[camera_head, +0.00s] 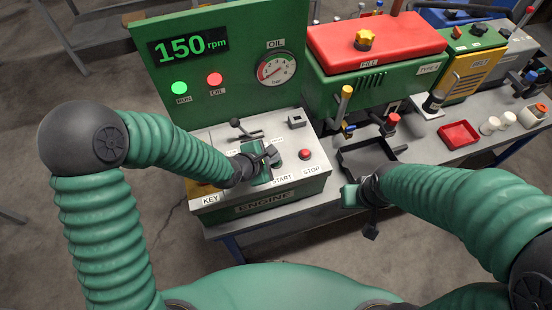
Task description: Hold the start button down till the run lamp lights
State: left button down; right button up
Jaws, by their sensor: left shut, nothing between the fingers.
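The engine panel (262,197) has a light top with KEY, START and STOP labels. My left gripper (272,157) is shut and empty, low over the panel just behind the START label (282,179). It largely hides the start button, so I cannot tell whether they touch. The run lamp (179,88) on the green board shows bright green above its RUN label. The display (189,47) reads 150 rpm. My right gripper (371,222) hangs at the bench's front edge, before a black tray; its fingers are too dark to read.
The red stop button (305,154) stands right of my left gripper. A red OIL lamp (215,79) and an oil gauge (277,68) are on the board. The black tray (352,171), a red tray (458,134) and a red-topped green tank (375,40) stand to the right.

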dwell(0.8)
pick_arm(q)
jog(key=shift+r+p, duration=0.9)
jog(key=shift+p, duration=0.2)
notch_tip(320, 180, up, 5)
jog(key=p, duration=0.5)
jog(key=shift+a, duration=0.1)
jog(key=s+a+r+m+g+y, duration=0.1)
jog(key=s+a+m+g+y, duration=0.1)
jog(key=s+a+m, duration=0.6)
jog(key=s+a+r+m+g+y+b, duration=0.1)
jog(key=s+a+r+m+g+y, duration=0.1)
jog(key=s+a+m, duration=0.6)
jog(key=a+m+y, duration=0.1)
jog(key=a+m, duration=0.2)
jog(key=shift+r+m+g, duration=0.25)
jog(key=shift+m+g, duration=0.15)
